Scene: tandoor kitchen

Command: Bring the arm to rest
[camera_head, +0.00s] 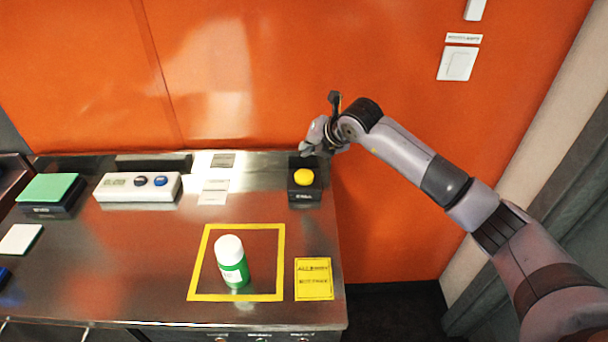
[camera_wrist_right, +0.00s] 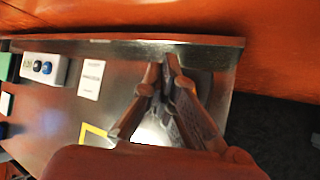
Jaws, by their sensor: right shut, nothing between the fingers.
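My right arm reaches in from the right in the head view. Its gripper (camera_head: 318,143) is above the back right corner of the steel counter (camera_head: 130,261), just behind a black box with a yellow button (camera_head: 303,177). In the right wrist view the fingers of my right gripper (camera_wrist_right: 167,75) are together with nothing between them. They hide most of what lies below them. My left gripper is in neither view.
A white box with two knobs (camera_head: 138,188) and a green-topped block (camera_head: 50,193) are at left. An orange wall (camera_head: 395,215) rises behind.

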